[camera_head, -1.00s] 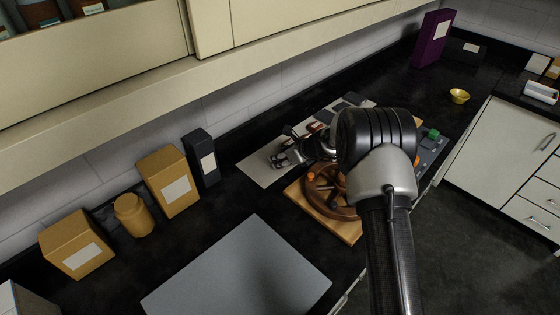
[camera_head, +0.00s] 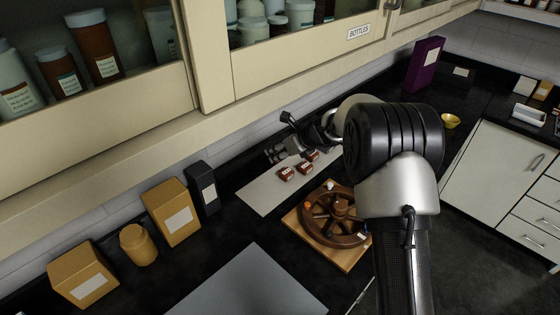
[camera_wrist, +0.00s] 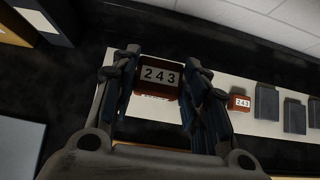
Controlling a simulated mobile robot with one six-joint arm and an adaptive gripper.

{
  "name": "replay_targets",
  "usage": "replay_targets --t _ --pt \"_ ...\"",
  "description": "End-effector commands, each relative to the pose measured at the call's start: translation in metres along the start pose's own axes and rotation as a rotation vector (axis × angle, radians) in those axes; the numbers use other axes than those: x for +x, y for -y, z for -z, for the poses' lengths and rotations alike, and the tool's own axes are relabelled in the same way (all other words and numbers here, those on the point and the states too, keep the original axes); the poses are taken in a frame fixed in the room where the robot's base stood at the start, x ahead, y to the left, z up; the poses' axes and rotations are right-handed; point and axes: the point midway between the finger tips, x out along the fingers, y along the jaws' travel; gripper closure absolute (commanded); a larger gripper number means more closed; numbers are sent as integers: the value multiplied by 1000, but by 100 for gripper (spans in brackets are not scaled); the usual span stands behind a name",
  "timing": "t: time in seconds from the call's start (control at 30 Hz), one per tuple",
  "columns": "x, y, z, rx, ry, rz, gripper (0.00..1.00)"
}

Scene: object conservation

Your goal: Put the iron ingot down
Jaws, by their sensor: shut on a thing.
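My gripper (camera_wrist: 158,75) is shut on a red-brown block with a white "243" label, which I take as the iron ingot (camera_wrist: 160,78). It sits between the two fingers in the wrist view. In the head view my gripper (camera_head: 276,152) is over the far part of the pale mat (camera_head: 258,193), and the held block cannot be made out. Several red-brown blocks (camera_head: 287,174) lie on the mat. The wrist view shows one of them, also marked 243 (camera_wrist: 239,103), beside several dark grey blocks (camera_wrist: 266,102).
A wooden board (camera_head: 291,222) with a brown spoked wheel (camera_head: 334,212) lies in front of the mat. A grey plate (camera_head: 250,285) is nearer. Boxes (camera_head: 172,212) and a jar (camera_head: 138,245) line the wall at left. A cabinet (camera_head: 150,135) overhangs the counter.

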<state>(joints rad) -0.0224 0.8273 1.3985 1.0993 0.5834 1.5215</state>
Motion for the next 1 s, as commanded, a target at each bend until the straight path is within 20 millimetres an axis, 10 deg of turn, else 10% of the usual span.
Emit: replay_targets --t 0.5,1.0 --pt "-47 1 -19 31 14 31 97" --pt "-186 -30 73 253 30 259 97"
